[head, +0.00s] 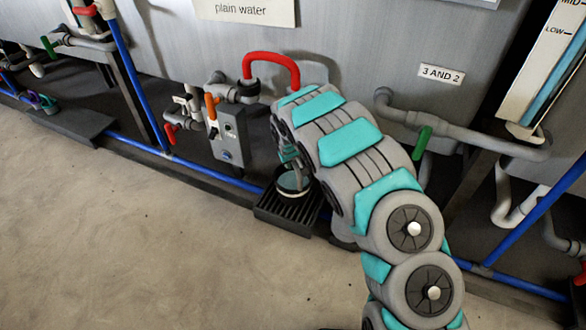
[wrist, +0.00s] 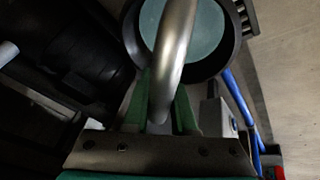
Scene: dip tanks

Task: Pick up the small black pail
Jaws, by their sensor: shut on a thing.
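The small black pail (head: 293,192) is at the black slatted grate (head: 284,216) in front of the tank, below the end of my arm. In the wrist view the pail (wrist: 224,68) is seen from above, with a pale teal surface inside and a metal bail handle (wrist: 174,55) arching over it. My gripper (wrist: 166,112) has its green fingers shut on the handle, and it also shows partly in the head view (head: 289,157). I cannot tell whether the pail's base touches the grate. My arm hides part of the pail's surroundings.
A grey control box (head: 229,137) with an orange-handled valve stands left of the pail. A red curved pipe (head: 271,58) is above it. A blue pipe (head: 222,176) runs low along the tanks. Another grate (head: 68,122) lies far left. The concrete floor (head: 130,240) in front is clear.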

